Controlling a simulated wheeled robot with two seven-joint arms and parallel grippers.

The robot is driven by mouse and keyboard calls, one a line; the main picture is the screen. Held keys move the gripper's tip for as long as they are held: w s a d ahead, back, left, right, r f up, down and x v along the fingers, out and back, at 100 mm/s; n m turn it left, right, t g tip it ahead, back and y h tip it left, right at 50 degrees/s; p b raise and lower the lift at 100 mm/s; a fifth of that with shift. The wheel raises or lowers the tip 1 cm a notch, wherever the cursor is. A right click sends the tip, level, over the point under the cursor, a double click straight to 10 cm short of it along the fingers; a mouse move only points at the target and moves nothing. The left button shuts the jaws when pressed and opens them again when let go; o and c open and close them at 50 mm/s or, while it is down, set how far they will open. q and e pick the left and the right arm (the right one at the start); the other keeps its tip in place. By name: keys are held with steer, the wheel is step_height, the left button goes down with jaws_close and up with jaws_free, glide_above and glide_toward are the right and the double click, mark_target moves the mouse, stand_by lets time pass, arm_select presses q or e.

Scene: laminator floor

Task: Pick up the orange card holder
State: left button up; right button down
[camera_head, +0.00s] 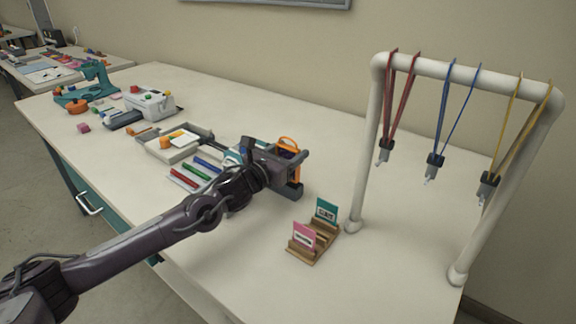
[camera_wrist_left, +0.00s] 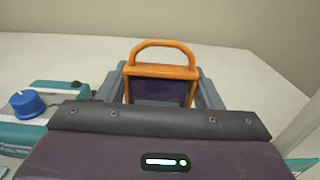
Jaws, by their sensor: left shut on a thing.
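The orange card holder (camera_wrist_left: 162,72) has an orange frame, a rounded loop handle on top and a dark window. In the left wrist view it stands upright between the fingers of my left gripper (camera_wrist_left: 158,95). In the head view the card holder (camera_head: 289,143) shows at the end of my left gripper (camera_head: 290,172), over the middle of the table. The left gripper is shut on it. Its lower part is hidden by the gripper, so I cannot tell whether it touches the table. My right gripper is not in view.
A wooden rack (camera_head: 313,243) with a pink and a teal card stands right of the gripper. A white pipe frame (camera_head: 465,73) with hanging lanyards rises at the right. Grey trays (camera_head: 168,153), colored pens and a teal device (camera_wrist_left: 38,134) lie to the left.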

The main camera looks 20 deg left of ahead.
arm_select(q)
step_height(320, 180, up, 14)
steer(key=shift+r, duration=0.65)
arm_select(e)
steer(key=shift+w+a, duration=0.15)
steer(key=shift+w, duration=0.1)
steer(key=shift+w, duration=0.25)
